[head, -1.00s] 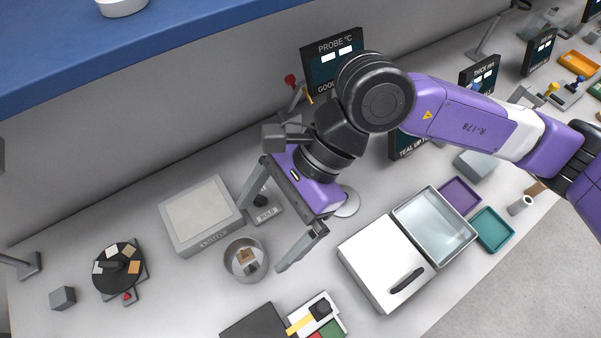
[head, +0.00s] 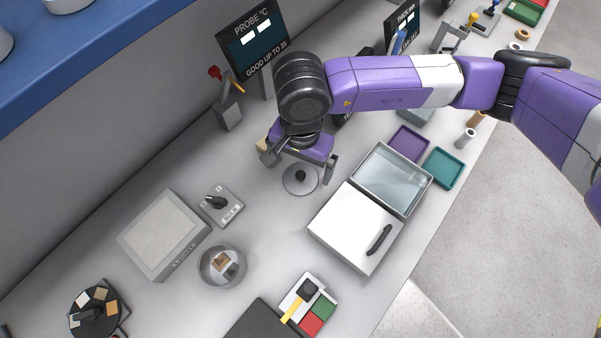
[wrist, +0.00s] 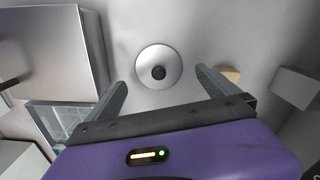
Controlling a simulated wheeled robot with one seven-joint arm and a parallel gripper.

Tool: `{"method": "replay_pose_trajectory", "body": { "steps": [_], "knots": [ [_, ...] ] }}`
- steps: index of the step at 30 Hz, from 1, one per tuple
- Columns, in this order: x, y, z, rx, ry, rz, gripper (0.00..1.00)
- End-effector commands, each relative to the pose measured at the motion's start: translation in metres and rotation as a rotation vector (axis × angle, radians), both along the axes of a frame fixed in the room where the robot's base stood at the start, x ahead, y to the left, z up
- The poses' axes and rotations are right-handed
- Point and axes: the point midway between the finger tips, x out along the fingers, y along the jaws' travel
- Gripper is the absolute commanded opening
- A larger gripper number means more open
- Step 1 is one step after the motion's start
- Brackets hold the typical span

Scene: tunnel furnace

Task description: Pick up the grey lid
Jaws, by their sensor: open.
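The grey lid (head: 300,180) is a round disc with a dark knob at its centre. It lies flat on the bench, just below my gripper in the head view. In the wrist view the lid (wrist: 158,68) sits ahead of and between the two fingers, not touching them. My gripper (wrist: 158,82) is open and empty. In the head view my gripper (head: 298,172) hangs over the bench at the lid, with one finger to its right; the other finger is partly hidden.
A white box with a black handle (head: 345,228) and a clear-topped bin (head: 392,178) stand right of the lid. A grey bowl (head: 221,266) with small pieces, a switch plate (head: 222,207) and a scale (head: 163,235) are at left. A probe display (head: 252,38) stands behind.

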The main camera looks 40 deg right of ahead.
Motion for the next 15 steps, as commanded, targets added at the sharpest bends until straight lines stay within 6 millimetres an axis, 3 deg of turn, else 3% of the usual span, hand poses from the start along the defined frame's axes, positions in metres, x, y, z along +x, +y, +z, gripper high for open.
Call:
{"method": "replay_pose_trajectory", "body": {
  "steps": [7,15],
  "knots": [
    [-0.001,-0.002,-0.026,0.001,0.003,-0.002,0.99],
    [-0.001,-0.002,-0.030,0.000,0.002,-0.001,0.99]
  ]
}}
